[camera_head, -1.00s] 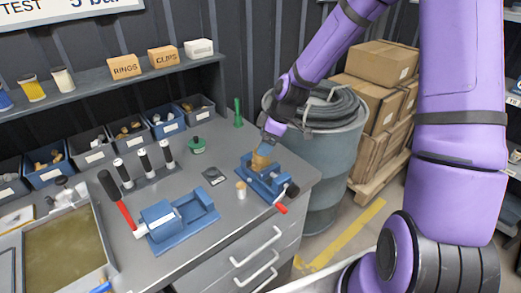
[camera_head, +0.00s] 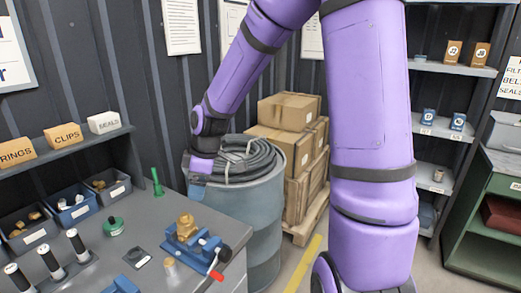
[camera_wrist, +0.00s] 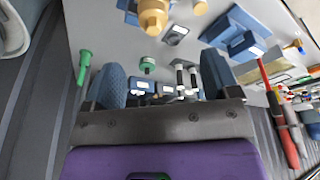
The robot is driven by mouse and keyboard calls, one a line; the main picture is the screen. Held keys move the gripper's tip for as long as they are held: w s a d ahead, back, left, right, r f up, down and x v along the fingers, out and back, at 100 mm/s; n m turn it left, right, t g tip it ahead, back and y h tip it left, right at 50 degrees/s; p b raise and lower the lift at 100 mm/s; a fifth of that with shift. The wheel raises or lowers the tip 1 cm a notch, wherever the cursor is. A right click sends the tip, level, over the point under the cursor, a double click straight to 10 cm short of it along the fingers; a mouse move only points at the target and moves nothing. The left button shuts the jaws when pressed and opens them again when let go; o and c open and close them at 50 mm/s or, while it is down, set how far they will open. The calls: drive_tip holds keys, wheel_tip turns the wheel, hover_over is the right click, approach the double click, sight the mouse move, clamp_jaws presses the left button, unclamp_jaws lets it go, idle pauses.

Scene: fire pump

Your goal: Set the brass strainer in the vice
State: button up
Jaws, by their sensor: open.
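The brass strainer (camera_head: 186,226) stands upright in the blue vice (camera_head: 196,247) at the right end of the grey bench. Whether the jaws clamp it cannot be told. My gripper (camera_head: 197,188) is above and behind the vice, apart from the strainer, near the barrel's rim. In the wrist view the strainer (camera_wrist: 153,16) shows at the top edge with part of the vice (camera_wrist: 128,8) behind it. My gripper's two blue fingers (camera_wrist: 164,82) are spread wide with nothing held between them.
A barrel with coiled hose (camera_head: 245,158) stands beside the bench. A green upright piece (camera_head: 157,182), a green-knobbed part (camera_head: 114,226) and black-handled tools (camera_head: 50,262) stand left. Cartons (camera_head: 295,150) are behind the barrel.

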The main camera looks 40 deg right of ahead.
drive_tip(key=s+d+r+m+t+h, duration=0.1)
drive_tip(key=s+r+m, duration=0.4)
drive_tip(key=s+r, duration=0.4)
drive_tip(key=s+d+r+m+t+h, duration=0.1)
drive_tip(key=s+r+m, duration=0.5)
drive_tip(key=s, duration=0.9)
drive_tip(key=shift+s+d+r+t+h, duration=0.25)
drive_tip(key=shift+r+t, duration=0.35)
drive_tip(key=shift+r, duration=1.1)
drive_tip(key=shift+w, duration=0.1)
